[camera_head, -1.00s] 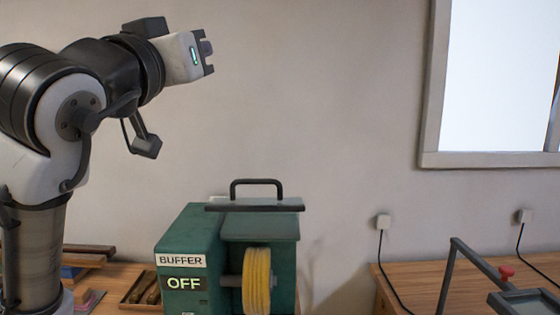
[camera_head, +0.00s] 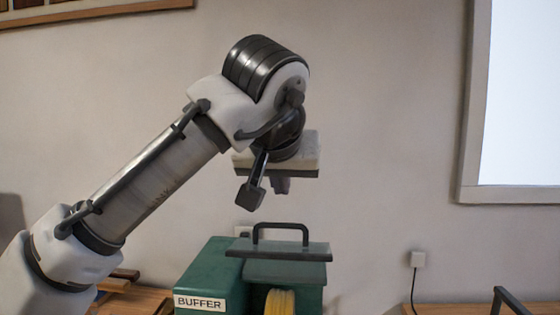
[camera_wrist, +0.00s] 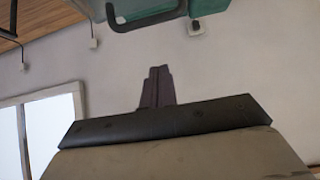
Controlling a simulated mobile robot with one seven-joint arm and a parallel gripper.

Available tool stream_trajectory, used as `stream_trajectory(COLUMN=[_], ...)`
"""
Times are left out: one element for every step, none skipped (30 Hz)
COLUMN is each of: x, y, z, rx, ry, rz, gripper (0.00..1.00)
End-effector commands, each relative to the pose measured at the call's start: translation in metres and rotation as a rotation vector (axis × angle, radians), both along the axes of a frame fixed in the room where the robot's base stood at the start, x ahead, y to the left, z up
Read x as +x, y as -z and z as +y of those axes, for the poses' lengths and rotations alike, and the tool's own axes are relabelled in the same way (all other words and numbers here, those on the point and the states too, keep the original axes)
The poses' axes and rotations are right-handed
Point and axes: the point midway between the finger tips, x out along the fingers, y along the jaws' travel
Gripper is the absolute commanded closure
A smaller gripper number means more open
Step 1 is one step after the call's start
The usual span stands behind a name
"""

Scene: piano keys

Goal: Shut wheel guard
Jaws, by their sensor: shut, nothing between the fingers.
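The wheel guard (camera_head: 305,251) is a flat grey-green plate with a black bar handle (camera_head: 282,227), lying level on top of the green buffer (camera_head: 208,275). The yellow wheel (camera_head: 280,301) shows uncovered below it, cut off by the picture's lower edge. My gripper (camera_head: 281,188) is shut and empty, pointing down above the handle and apart from it. In the wrist view, my shut fingers (camera_wrist: 157,88) show in the middle, and the dark handle (camera_wrist: 144,24) is at the top edge.
A wooden bench (camera_head: 135,299) with wooden pieces is at the lower left. A second bench (camera_head: 462,309) is at the lower right, with a dark metal frame (camera_head: 508,300). A wall plug (camera_head: 418,259) and a window frame (camera_head: 472,130) are on the right. The air around the handle is clear.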

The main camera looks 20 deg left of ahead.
Motion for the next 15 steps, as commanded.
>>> stream_trajectory(x=[0.007, 0.012, 0.018, 0.022, 0.024, 0.016, 0.012, 0.009, 0.004, 0.002, -0.001, -0.004, -0.005, -0.007, -0.008], y=[0.005, 0.009, 0.015, 0.020, 0.023, 0.025, 0.027, 0.029, 0.032, 0.033, 0.034, 0.036, 0.037, 0.038, 0.039], z=[0.003, 0.004, 0.006, 0.007, 0.008, 0.006, 0.005, 0.004, 0.002, 0.001, 0.001, 0.000, -0.001, -0.001, -0.002], rx=[0.000, -0.001, 0.001, 0.001, 0.002, 0.003, 0.003, 0.003, 0.002, 0.001, 0.002, 0.001, 0.001, 0.001, 0.002], ry=[0.001, 0.000, 0.000, 0.000, 0.001, 0.000, -0.001, 0.000, 0.001, 0.001, 0.000, 0.001, 0.001, 0.002, 0.002], rz=[0.003, 0.003, 0.003, 0.003, 0.002, 0.000, -0.001, -0.001, 0.000, -0.001, -0.001, -0.002, -0.002, -0.002, -0.003], gripper=[1.00, 1.00, 1.00, 1.00, 1.00, 1.00, 1.00, 1.00, 1.00, 1.00, 1.00, 1.00, 1.00, 1.00, 1.00])
